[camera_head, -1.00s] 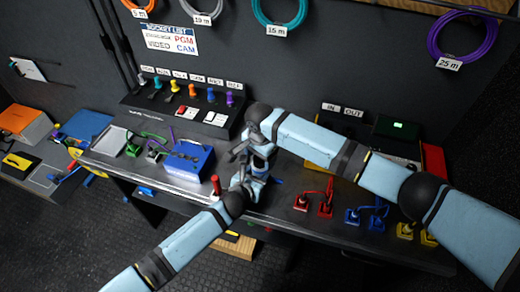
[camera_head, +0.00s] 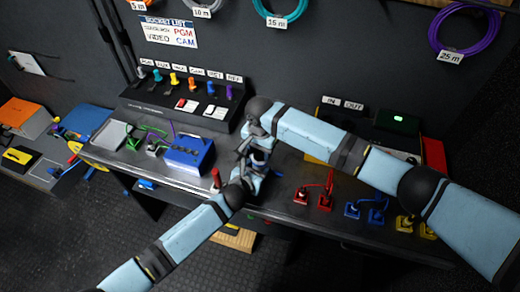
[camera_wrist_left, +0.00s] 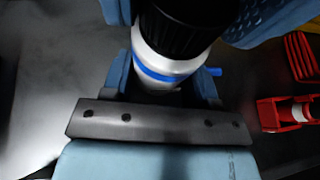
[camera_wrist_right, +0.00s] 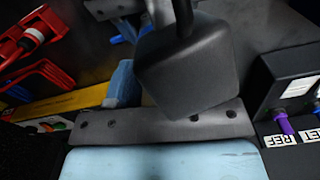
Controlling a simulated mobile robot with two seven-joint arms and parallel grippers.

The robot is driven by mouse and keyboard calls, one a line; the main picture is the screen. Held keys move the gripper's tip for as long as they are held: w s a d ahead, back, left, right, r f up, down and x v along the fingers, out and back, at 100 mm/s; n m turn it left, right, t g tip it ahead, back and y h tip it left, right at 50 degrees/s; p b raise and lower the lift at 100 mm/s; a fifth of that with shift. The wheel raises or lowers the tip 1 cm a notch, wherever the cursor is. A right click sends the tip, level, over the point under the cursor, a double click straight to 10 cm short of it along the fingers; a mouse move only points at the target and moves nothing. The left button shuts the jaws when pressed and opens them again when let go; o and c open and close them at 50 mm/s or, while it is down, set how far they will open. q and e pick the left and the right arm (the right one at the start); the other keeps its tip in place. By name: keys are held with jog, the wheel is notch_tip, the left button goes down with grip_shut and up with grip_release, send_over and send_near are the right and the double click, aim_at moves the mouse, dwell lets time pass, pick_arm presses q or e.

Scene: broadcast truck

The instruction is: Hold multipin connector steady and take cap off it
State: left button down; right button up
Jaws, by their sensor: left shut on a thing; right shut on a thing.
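The multipin connector (camera_wrist_left: 165,72) has a pale body, a blue ring and a black ribbed upper part in the left wrist view. My left gripper (camera_head: 256,172) is shut on it, with a blue finger on each side. My right gripper (camera_head: 246,150) is close above the left one in the head view, and shut. In the right wrist view a dark grey rounded block (camera_wrist_right: 190,70) with a black stem fills the space before its jaws. I cannot tell whether this block is the cap. The arms largely hide the connector in the head view.
A blue box (camera_head: 188,156) stands left of the grippers on the dark bench. Red plugs (camera_head: 312,194), blue plugs (camera_head: 367,209) and yellow plugs (camera_head: 413,227) with cables stand to the right. A panel with several coloured plugs (camera_head: 190,92) is behind. A red upright item (camera_head: 216,180) is near the left gripper.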

jog(key=n, duration=0.4)
jog(key=o, duration=1)
